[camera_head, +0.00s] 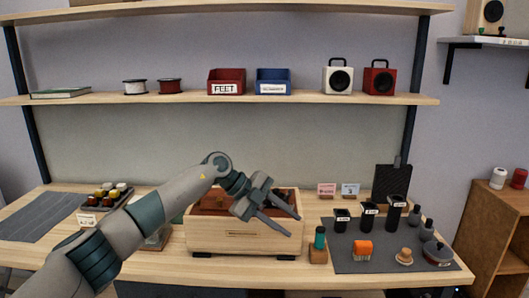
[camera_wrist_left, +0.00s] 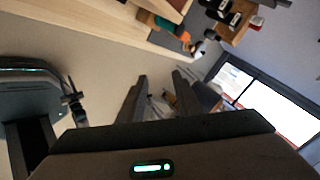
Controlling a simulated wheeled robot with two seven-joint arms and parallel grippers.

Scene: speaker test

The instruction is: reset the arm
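My left arm comes in from the lower left in the head view. My left gripper (camera_head: 293,226) is in front of the wooden box (camera_head: 237,240) and its two dark fingers are spread apart with nothing between them. The fingers also show apart and empty in the left wrist view (camera_wrist_left: 160,82). The gripper hides part of the box's right side and its brown contents. My right gripper does not show in the head view, and I cannot make it out in the left wrist view.
The wooden table (camera_head: 150,268) holds a tray of small parts (camera_head: 106,196) at left. A dark mat (camera_head: 337,266) at right carries black cups, an orange block (camera_head: 362,250) and a grey pot (camera_head: 437,253). A shelf (camera_head: 220,99) with bins and speakers runs behind.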

